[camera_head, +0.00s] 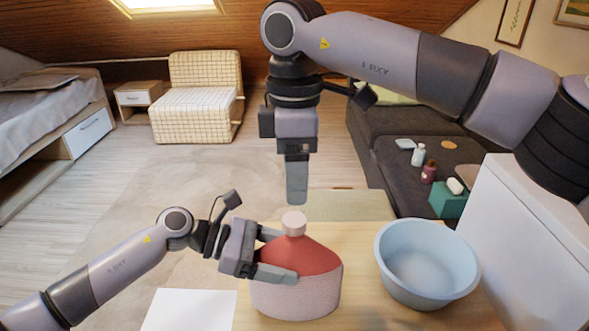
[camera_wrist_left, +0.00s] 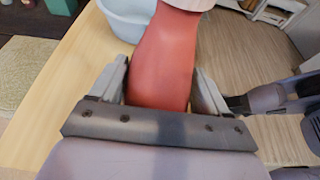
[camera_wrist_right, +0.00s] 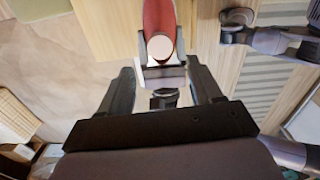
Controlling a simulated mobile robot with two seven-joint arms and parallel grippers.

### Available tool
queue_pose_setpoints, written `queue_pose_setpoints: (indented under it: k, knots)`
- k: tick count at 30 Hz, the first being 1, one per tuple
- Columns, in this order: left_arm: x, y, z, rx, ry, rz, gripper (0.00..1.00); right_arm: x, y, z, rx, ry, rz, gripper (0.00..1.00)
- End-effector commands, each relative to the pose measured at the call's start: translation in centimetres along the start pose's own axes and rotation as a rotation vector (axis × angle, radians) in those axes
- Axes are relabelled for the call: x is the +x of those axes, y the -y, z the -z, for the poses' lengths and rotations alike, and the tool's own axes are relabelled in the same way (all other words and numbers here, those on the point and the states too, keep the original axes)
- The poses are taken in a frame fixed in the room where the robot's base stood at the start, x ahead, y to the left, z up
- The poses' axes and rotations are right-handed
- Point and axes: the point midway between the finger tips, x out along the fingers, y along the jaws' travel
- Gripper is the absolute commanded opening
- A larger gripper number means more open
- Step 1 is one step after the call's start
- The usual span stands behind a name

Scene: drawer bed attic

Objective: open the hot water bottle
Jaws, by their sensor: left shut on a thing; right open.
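The hot water bottle (camera_head: 310,262) stands upright on the wooden table. Its upper body is red, its lower part has a pale knitted cover, and a cream cap (camera_head: 294,222) sits on its neck. My left gripper (camera_head: 280,255) is shut on the bottle's red upper body from the left; the red body (camera_wrist_left: 165,60) shows between its fingers in the left wrist view. My right gripper (camera_head: 296,185) is open and empty, pointing down just above the cap. The right wrist view shows the round cap (camera_wrist_right: 160,47) beyond the open fingers (camera_wrist_right: 165,85).
A light blue basin (camera_head: 425,265) stands on the table right of the bottle. A white sheet (camera_head: 189,310) lies at the table's left front. Behind are a dark sofa (camera_head: 395,160) with small bottles and a green box, and a checked armchair (camera_head: 196,105).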

Motion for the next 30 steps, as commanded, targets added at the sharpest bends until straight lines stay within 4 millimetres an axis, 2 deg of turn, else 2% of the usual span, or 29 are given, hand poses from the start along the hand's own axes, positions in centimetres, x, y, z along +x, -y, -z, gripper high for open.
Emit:
queue_pose_setpoints:
  k: [5,8,15,21,30]
  knots:
    - [0.0,0.0,0.1,-0.001,-0.001,0.001,0.00,0.3,0.0,0.0,0.066,0.000,0.001,0.64]
    - [0.0,0.0,0.1,-0.001,-0.001,0.001,0.00,1.3,0.0,-0.1,0.073,0.001,0.002,0.64]
    - [0.0,0.0,0.1,-0.001,-0.001,0.001,0.00,5.0,0.0,-0.1,0.070,0.001,0.003,0.64]
    - [0.0,0.0,0.1,-0.001,-0.001,0.001,0.00,7.3,0.0,0.0,0.071,0.001,0.001,0.64]
    - [0.0,0.0,0.1,0.000,-0.001,0.001,0.00,8.1,0.0,0.0,0.071,0.000,-0.001,0.64]
